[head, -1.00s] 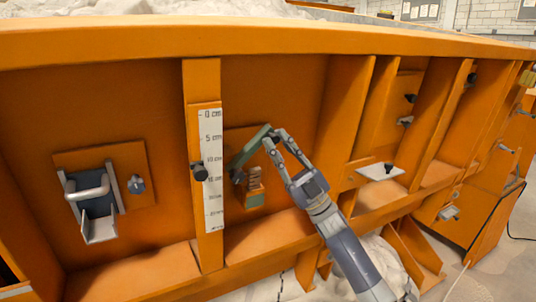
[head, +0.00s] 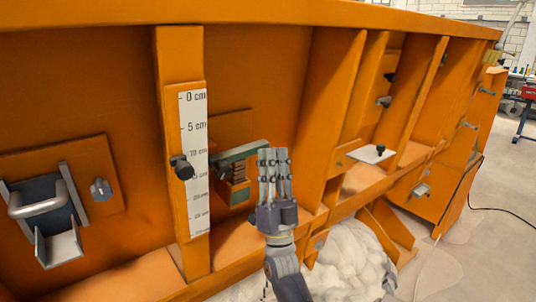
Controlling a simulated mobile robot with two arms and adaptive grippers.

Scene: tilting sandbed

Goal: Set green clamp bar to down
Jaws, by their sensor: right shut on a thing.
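The green clamp bar (head: 240,152) is on a small orange panel in the middle bay of the sandbed's side. It runs out to the right, tilted slightly upward from its left end. Below it is a stack of reddish-brown pieces (head: 238,172) with a green block (head: 240,196) under it. My right gripper (head: 272,158) is shut on the bar's right end, and its fingers hide that end. My left gripper is out of view.
A white centimetre scale (head: 194,140) with a black knob (head: 182,168) stands left of the bar. Further left are a metal chute with a handle (head: 40,203) and a grey knob (head: 101,189). Orange ribs (head: 330,110) rise at the right. White sand (head: 345,262) lies below.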

